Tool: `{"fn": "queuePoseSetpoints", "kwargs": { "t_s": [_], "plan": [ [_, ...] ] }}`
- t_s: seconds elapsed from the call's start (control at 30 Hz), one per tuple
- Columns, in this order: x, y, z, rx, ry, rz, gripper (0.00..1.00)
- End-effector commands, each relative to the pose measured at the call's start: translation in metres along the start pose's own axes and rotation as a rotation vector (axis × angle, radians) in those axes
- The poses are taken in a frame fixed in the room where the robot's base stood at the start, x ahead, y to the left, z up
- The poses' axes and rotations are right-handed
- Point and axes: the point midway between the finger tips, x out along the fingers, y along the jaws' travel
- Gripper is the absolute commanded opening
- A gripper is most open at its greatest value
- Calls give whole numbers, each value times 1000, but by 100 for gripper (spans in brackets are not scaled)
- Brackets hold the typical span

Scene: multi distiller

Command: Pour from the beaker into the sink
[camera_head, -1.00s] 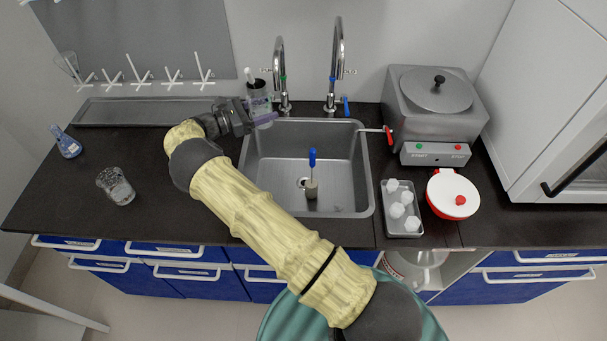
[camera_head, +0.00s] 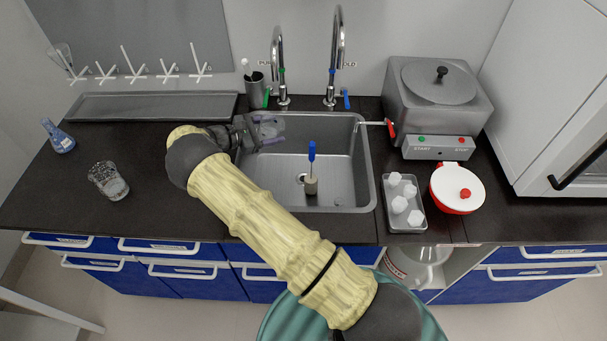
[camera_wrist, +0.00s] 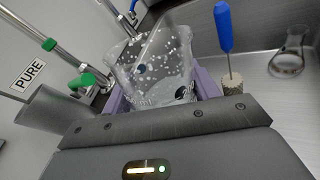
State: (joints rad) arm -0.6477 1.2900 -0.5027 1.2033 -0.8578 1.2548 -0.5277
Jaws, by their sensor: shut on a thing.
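My gripper (camera_head: 262,131) is shut on a clear glass beaker (camera_wrist: 155,70). The beaker has white specks and a few dark spots, and its mouth shows at the top in the wrist view. In the head view the beaker (camera_head: 272,127) is small and partly hidden by the purple fingers. I cannot tell its exact tilt. It is over the left back part of the steel sink (camera_head: 345,145). No stream of liquid shows. A blue-handled brush or stopper (camera_head: 312,160) stands in the sink, right of the beaker; it also shows in the wrist view (camera_wrist: 224,30).
Two taps (camera_head: 278,65) (camera_head: 335,60) rise behind the sink. A dark cup (camera_head: 256,92) stands beside the left tap. Another glass (camera_head: 109,181) and a blue flask (camera_head: 58,137) stand on the left counter. A steel distiller (camera_head: 436,105) is at right.

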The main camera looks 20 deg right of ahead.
Motion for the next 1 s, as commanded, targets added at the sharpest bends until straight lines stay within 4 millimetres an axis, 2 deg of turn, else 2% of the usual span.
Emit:
{"fn": "queuePoseSetpoints", "kwargs": {
  "t_s": [0.03, 0.23, 0.53, 0.83, 1.0],
  "plan": [
    [1, 0, 3, 20, 13, 0, 32],
    [8, -11, -10, 100, 72, 0, 32],
    [16, -22, -10, 221, 161, 1, 32],
    [23, -32, -32, 343, 249, 4, 32],
    [23, -31, -31, 379, 275, 5, 32]
  ]
}}
